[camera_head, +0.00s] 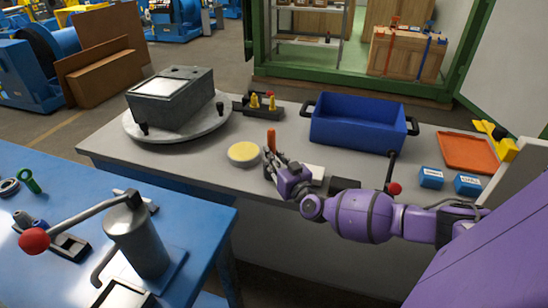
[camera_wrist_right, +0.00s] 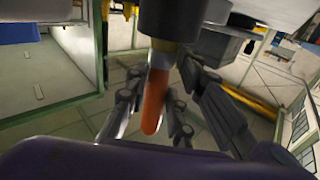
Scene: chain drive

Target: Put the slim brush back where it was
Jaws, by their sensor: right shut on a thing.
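The purple arm from the right is my right arm. Its gripper (camera_head: 272,163) is shut on the slim brush, above the grey bench near its front edge. The brush's orange handle (camera_head: 271,139) stands upright above the fingers in the head view. In the right wrist view the orange handle (camera_wrist_right: 155,98) lies between the dark finger links, with a dark round part beyond it. The brush's lower end is hidden by the gripper in the head view. My left gripper is in neither view.
A round yellow-topped tin (camera_head: 243,154) stands just left of the gripper. A blue bin (camera_head: 360,122) is behind right, and a small dark rack with yellow pieces (camera_head: 262,106) is behind. A grey box on a turntable (camera_head: 178,127) is at left. Blue boxes (camera_head: 431,178) stand right.

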